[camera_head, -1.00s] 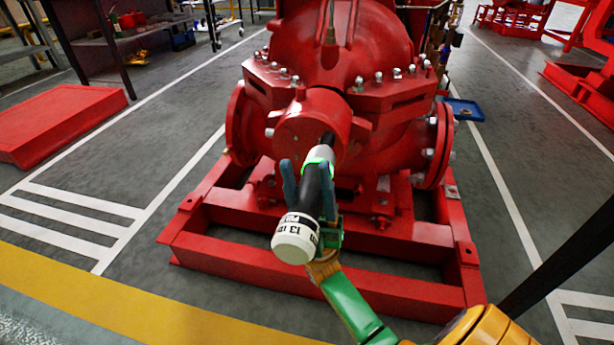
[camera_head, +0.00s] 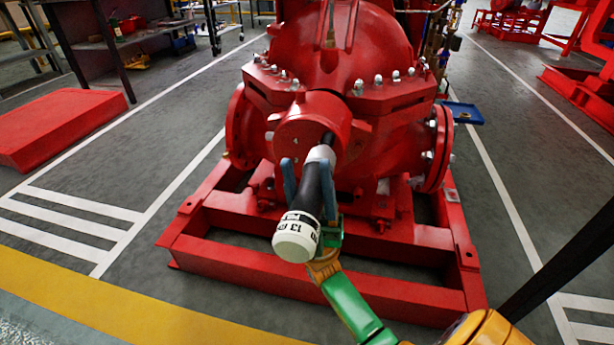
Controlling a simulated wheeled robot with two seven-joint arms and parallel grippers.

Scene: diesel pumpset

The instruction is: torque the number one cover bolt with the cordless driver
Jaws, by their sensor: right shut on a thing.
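The cordless driver (camera_head: 308,201) is a black, tube-shaped tool with a white, marked rear end and a grey nose. My right gripper (camera_head: 306,182) is shut on it, with its blue-grey fingers on either side of the body. The driver's nose points up and away at the round red cover (camera_head: 305,125) on the front of the red pump (camera_head: 370,125). A dark tip shows between nose and cover. The bolt under the tip is hidden, and I cannot tell whether the tip touches it. My left gripper is not in view.
The pump stands on a red frame (camera_head: 225,256) on the grey floor. Silver bolts line its flange. A red block (camera_head: 60,125) lies at left, a workbench (camera_head: 130,38) stands behind it, and a blue tray (camera_head: 464,113) lies at right. Floor left of the frame is clear.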

